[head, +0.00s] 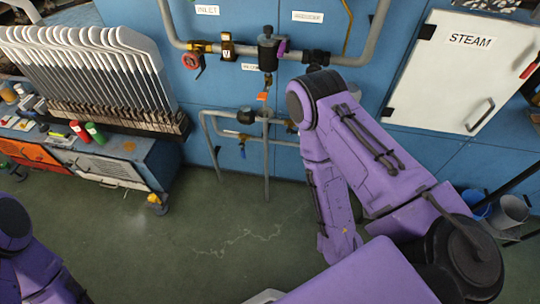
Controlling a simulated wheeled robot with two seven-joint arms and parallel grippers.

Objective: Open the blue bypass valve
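The blue bypass valve shows as a small blue handle (242,152) hanging down from the low pipe loop (268,140) on the blue wall, left of my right arm. The handle points roughly downward. My purple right arm covers the right end of this loop. I cannot make out the fingers of my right gripper. Only a part of my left arm shows at the lower left, and its gripper is out of view. Nothing of mine visibly touches the blue handle.
A white STEAM cabinet (462,70) is at right. Metal sock boards (100,75) stand at left over a workbench (105,168). The middle floor (220,230) is clear.

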